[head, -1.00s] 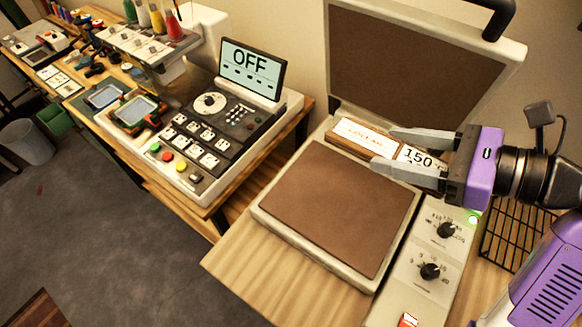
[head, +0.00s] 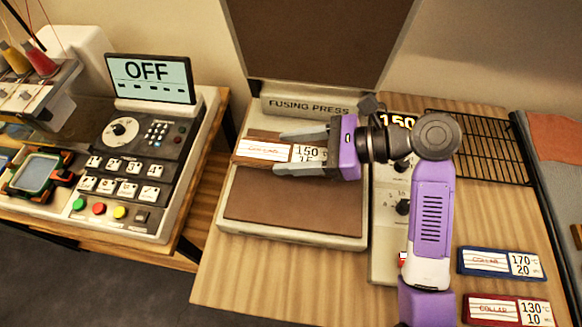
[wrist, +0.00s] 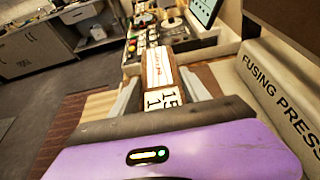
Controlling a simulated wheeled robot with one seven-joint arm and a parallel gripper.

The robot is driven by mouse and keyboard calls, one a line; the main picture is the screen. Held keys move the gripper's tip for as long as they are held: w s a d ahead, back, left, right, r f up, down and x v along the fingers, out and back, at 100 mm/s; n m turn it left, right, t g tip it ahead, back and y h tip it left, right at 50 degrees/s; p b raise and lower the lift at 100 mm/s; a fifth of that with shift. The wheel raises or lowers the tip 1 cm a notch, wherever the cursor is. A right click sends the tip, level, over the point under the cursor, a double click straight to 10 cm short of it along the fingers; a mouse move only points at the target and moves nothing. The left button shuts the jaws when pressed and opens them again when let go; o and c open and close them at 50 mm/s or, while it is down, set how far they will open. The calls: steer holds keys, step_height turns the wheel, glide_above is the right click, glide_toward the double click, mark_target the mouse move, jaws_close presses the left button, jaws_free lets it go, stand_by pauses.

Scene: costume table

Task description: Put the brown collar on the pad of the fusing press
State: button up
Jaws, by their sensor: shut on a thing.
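The brown collar (head: 240,157) is a flat brown packet with a white label marked "COLLAR" and "150". My gripper (head: 283,152) is shut on it, one finger on each long side, and holds it over the back part of the press pad. The collar also shows between the fingers in the wrist view (wrist: 157,70). The fusing press (head: 310,105) is open, its lid raised at the back. Its brown pad (head: 290,212) is bare in front of the collar. I cannot tell how high the collar is above the pad.
A blue collar (head: 500,263) and a red collar (head: 508,310) lie on the wooden table (head: 240,285) at the right. A black wire rack (head: 480,145) lies behind them. An embroidery machine with an "OFF" screen (head: 150,78) stands at the left.

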steer(key=shift+f, duration=3.2)
steer(key=o, duration=1.4)
steer(key=shift+f, duration=0.15)
steer(key=shift+d+r, duration=0.1)
steer(key=shift+r, duration=0.1)
steer(key=v, duration=1.2)
steer(key=shift+b, duration=0.3)
